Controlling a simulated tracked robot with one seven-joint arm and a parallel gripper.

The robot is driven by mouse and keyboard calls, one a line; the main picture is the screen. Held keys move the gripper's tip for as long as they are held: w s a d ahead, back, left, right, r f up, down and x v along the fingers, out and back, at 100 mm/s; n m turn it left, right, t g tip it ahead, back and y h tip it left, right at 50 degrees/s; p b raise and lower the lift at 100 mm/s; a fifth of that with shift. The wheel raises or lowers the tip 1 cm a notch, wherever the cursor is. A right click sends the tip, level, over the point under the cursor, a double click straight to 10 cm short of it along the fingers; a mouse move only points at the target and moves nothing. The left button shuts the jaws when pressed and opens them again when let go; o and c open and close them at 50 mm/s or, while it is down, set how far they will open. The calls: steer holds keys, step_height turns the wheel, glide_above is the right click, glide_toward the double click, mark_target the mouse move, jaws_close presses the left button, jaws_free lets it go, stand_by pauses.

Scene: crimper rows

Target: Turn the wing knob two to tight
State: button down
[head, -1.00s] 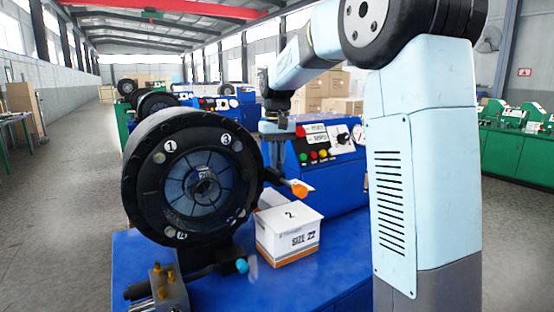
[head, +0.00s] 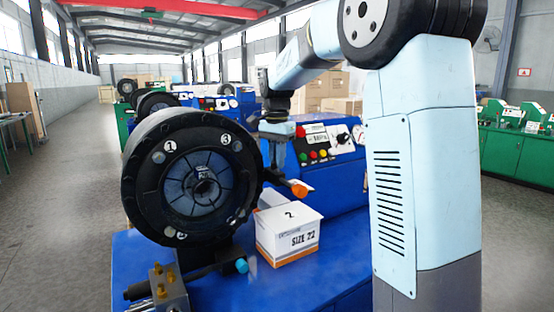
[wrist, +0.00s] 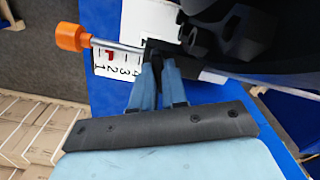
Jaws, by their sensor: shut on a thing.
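My gripper (wrist: 159,72) is shut, its two pale blue fingers close together on a small black part, seemingly the wing knob (wrist: 154,48), at the side of the black crimper head. The knob is mostly hidden by the fingers, and its number is not readable. In the head view my gripper (head: 279,162) points down just right of the big black crimper ring (head: 140,185). The ring's face carries round marks, with 1 and 3 readable. A metal rod with an orange end (wrist: 70,37) sticks out beside my fingers; the orange end (head: 299,191) also shows below them in the head view.
A white box marked SIZE 22 (head: 288,240) stands on the blue bench (head: 225,290) below my gripper. A numbered scale with a red mark (wrist: 118,62) lies behind the rod. A control panel (head: 318,143) is at the right, and a cyan-ended rod (head: 241,266) is under the ring.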

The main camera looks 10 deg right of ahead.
steer(key=m, duration=0.4)
steer(key=shift+m, duration=0.4)
stand_by(0.4)
steer(key=c, duration=1.2)
jaws_free()
steer(key=shift+o, duration=0.2)
step_height(320, 180, up, 14)
steer(key=shift+f, duration=0.15)
